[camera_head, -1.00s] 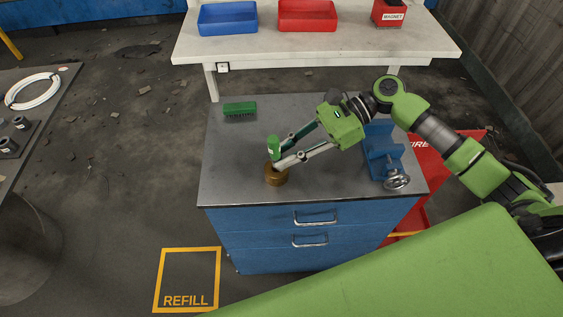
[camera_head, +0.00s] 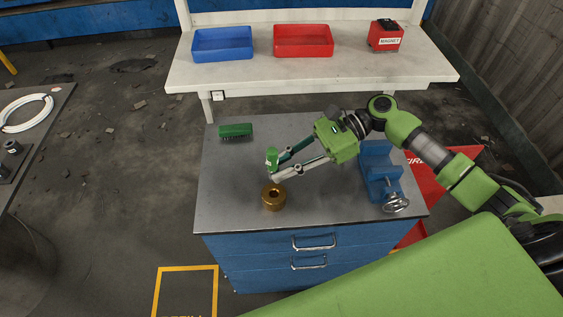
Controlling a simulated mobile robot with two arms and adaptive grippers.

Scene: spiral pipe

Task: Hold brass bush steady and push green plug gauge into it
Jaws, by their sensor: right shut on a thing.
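The brass bush (camera_head: 273,199) stands on the grey top of the blue cabinet, with its dark round hole facing up and empty. My right gripper (camera_head: 274,169) is shut on the green plug gauge (camera_head: 272,157). The gauge's green end shows above the fingers; its lower part is mostly hidden by them. The gauge is upright or nearly so, just beyond the bush in the picture and apart from it. Its exact height over the cabinet top is hard to tell. My left gripper is not in view, and nothing is holding the bush.
A green brush (camera_head: 236,130) lies at the back left of the cabinet top (camera_head: 225,185). A blue vise (camera_head: 380,170) stands at the right, near my right arm. Behind is a white bench with a blue bin (camera_head: 222,43), a red bin (camera_head: 303,41) and a magnet box (camera_head: 385,38).

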